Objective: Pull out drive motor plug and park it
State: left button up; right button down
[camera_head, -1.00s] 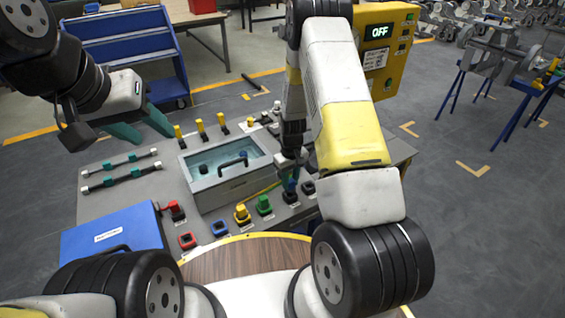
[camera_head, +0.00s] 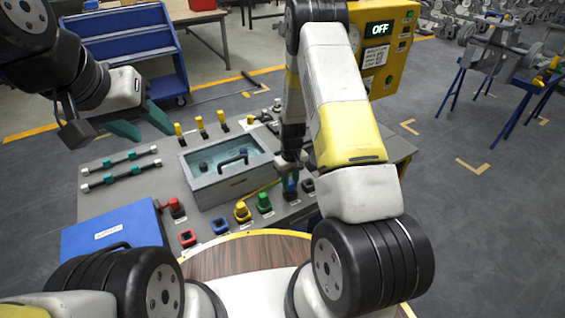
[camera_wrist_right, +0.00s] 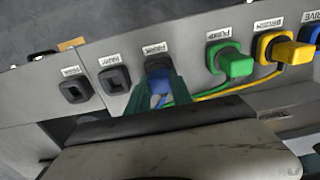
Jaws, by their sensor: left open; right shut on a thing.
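The blue drive plug (camera_wrist_right: 160,86) is between the teal fingers of my right gripper (camera_wrist_right: 155,100), which is shut on it. It is at the black socket labelled PARK (camera_wrist_right: 158,64); I cannot tell how deep it sits. In the head view my right gripper (camera_head: 290,168) points down at the socket row, with blue showing below it. The blue socket labelled DRIVE (camera_wrist_right: 312,30) is at the right edge of the wrist view, and the blue socket (camera_head: 221,225) looks empty in the head view. My left gripper (camera_head: 142,122) is open and empty above the bench's back left.
The green plug (camera_wrist_right: 236,64) and yellow plug (camera_wrist_right: 291,52) sit in their sockets beside the blue one. Two more black sockets (camera_wrist_right: 115,80) are empty. A grey box with a handle (camera_head: 225,180) and a blue case (camera_head: 110,232) stand on the bench. A yellow panel (camera_head: 385,50) reads OFF.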

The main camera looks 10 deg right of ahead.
jog(key=shift+f, duration=0.15)
jog(key=c, duration=1.1)
grip_release()
jog(key=shift+o, duration=0.2)
notch_tip(320, 180, up, 8)
jog(key=shift+f, duration=0.15)
